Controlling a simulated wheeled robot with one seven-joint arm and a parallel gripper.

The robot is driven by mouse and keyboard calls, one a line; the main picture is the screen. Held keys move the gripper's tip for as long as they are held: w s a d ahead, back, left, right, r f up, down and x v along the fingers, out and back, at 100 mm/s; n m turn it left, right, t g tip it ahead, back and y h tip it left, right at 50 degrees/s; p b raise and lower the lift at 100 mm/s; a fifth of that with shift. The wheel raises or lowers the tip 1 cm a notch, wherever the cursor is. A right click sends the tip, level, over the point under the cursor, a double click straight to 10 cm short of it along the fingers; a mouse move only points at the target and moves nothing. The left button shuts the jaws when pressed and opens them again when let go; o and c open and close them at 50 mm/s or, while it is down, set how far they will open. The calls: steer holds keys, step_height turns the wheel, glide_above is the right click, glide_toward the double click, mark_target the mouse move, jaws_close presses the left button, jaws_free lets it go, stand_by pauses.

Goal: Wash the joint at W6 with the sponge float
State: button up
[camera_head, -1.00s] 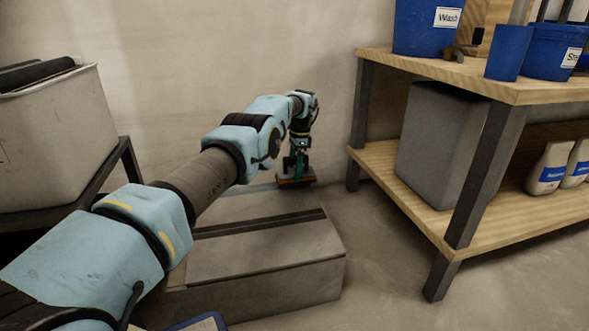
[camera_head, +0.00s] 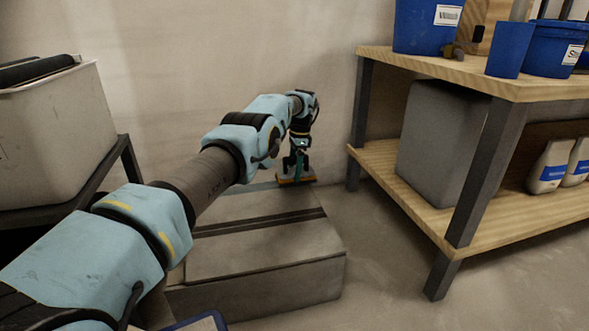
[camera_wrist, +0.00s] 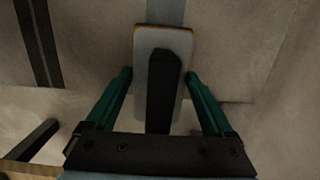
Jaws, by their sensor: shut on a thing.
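The sponge float (camera_head: 296,181) has an orange-brown sponge edge, a pale backing plate and a dark handle, and it also shows in the wrist view (camera_wrist: 143,62). My gripper (camera_head: 296,164) points down with its green fingers on either side of the float's dark handle, shut on it. The float is low, at the far right end of the raised tile block (camera_head: 265,252), near the wall. A blue-grey strip (camera_head: 262,186) runs along the block's far edge up to the float, and in the wrist view it (camera_wrist: 166,12) meets the float's end. No W6 label is readable.
A wooden shelf (camera_head: 420,62) stands on the right, with a blue Wash bucket (camera_head: 428,25) on top and a grey block (camera_head: 443,145) below. A pale bin (camera_head: 55,140) stands on the left. Open floor (camera_head: 385,260) lies between block and shelf.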

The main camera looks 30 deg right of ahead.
mark_target(284, 165)
steer(key=shift+f+b, duration=0.3)
steer(key=shift+f, duration=0.1)
steer(key=shift+w+a+r+p, duration=0.1)
steer(key=shift+a+r+p, duration=0.05)
steer(key=shift+p, duration=0.4)
steer(key=a+p, duration=0.1)
steer(key=p, duration=0.2)
steer(key=shift+w+a, duration=0.1)
steer(key=shift+a+f, duration=0.15)
steer(key=shift+f, duration=0.1)
steer(key=shift+a+p, duration=0.1)
steer(key=shift+p, duration=0.2)
steer(key=shift+w+a+r+p, duration=0.1)
steer(key=shift+a+p, duration=0.15)
steer(key=shift+p, duration=0.3)
steer(key=shift+w+a+p, duration=0.1)
steer(key=shift+a+p, duration=0.45)
steer(key=shift+p, duration=0.25)
steer(key=shift+w+a, duration=0.1)
steer(key=shift+a, duration=0.05)
